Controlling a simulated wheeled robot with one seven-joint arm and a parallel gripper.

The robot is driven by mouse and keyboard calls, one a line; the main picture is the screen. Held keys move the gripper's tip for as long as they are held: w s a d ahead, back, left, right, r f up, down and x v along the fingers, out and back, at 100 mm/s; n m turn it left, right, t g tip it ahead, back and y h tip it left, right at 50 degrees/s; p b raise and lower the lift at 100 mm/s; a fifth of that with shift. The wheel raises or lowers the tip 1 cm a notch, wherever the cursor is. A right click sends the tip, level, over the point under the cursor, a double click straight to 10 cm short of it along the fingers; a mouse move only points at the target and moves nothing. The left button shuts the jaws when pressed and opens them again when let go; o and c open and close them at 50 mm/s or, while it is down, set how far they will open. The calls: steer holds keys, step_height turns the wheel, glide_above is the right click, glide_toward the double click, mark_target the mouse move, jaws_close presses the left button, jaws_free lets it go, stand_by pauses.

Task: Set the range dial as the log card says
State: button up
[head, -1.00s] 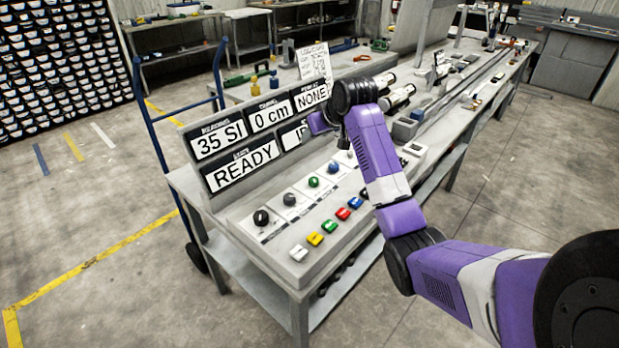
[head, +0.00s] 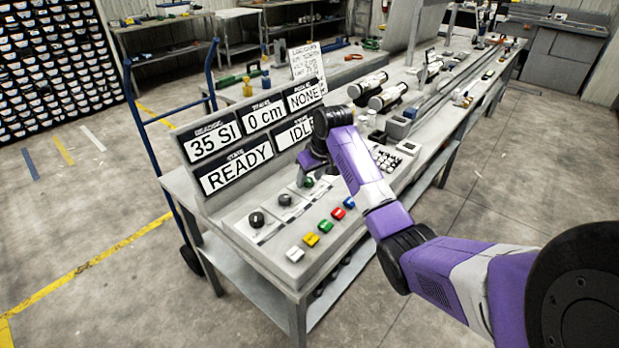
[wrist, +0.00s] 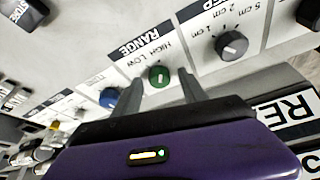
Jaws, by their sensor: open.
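The range dial is a green knob (wrist: 159,76), under a RANGE label with HIGH and LOW marks in the wrist view. Its pointer line lies nearer LOW or between the marks; I cannot tell which. My gripper (wrist: 160,92) is open, with a finger on each side of the green knob, apart from it. In the head view the green knob (head: 308,182) shows just below my gripper (head: 312,172). The log card (head: 307,64) stands behind the display panel; its writing is too small to read.
A dark STEP knob (wrist: 232,45) with cm marks and a blue knob (wrist: 108,98) flank the range dial. Coloured buttons (head: 324,226) line the panel front. Displays (head: 236,170) behind read 35 SI, 0 cm, NONE, READY, IDLE.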

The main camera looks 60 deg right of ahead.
steer(key=shift+f, duration=0.15)
jaws_close()
